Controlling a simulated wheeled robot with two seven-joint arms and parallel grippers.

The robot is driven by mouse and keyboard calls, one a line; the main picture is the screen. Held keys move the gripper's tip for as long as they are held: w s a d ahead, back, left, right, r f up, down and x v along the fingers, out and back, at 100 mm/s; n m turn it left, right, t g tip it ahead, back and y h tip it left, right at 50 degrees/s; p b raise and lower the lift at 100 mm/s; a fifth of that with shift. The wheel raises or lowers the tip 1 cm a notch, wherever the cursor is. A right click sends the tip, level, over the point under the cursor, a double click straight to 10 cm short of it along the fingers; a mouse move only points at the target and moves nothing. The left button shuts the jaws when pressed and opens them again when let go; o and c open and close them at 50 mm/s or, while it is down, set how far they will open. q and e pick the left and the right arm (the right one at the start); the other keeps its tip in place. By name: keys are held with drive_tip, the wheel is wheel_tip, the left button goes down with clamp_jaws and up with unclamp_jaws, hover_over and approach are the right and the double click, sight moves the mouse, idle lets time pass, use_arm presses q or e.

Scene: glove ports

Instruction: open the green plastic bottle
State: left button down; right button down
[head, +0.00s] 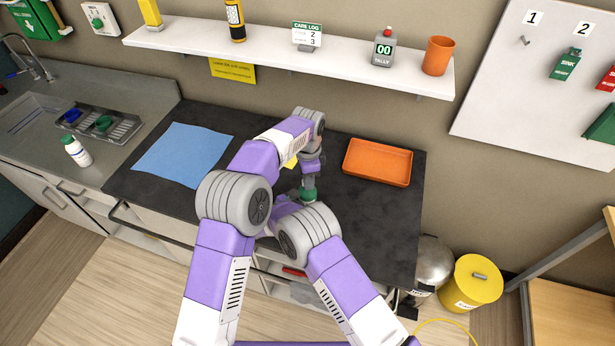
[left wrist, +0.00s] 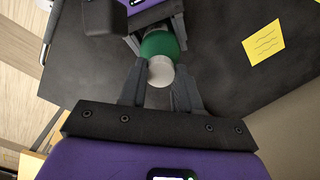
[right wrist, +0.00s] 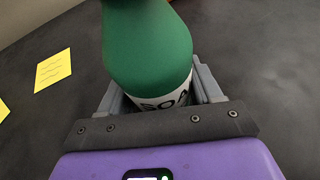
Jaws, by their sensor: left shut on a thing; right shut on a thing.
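The green plastic bottle (head: 309,196) is over the dark counter, between my two arms. In the right wrist view its green body (right wrist: 148,45) has a white label with black letters, and my right gripper (right wrist: 157,88) is shut around it at the label. In the left wrist view the bottle's round green top (left wrist: 160,44) shows with a white cap (left wrist: 160,70) against it. My left gripper (head: 308,184) comes down from above, its fingers shut on the white cap. My right gripper is hidden behind my arms in the head view.
A blue cloth (head: 183,154) lies left on the counter (head: 375,215), and an orange tray (head: 377,162) right. A yellow note (left wrist: 264,46) lies near the bottle. A white bottle (head: 76,150) and grey rack (head: 122,127) are by the sink. A shelf (head: 270,52) hangs above.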

use_arm(q)
drive_tip(key=n, duration=0.9)
drive_tip(key=shift+n, duration=0.4)
drive_tip(key=n, duration=0.5)
drive_tip(key=shift+n, duration=0.4)
drive_tip(key=n, duration=0.5)
drive_tip(key=shift+n, duration=0.3)
drive_tip(key=c, duration=0.8)
unclamp_jaws()
drive_tip(key=shift+r, duration=0.1)
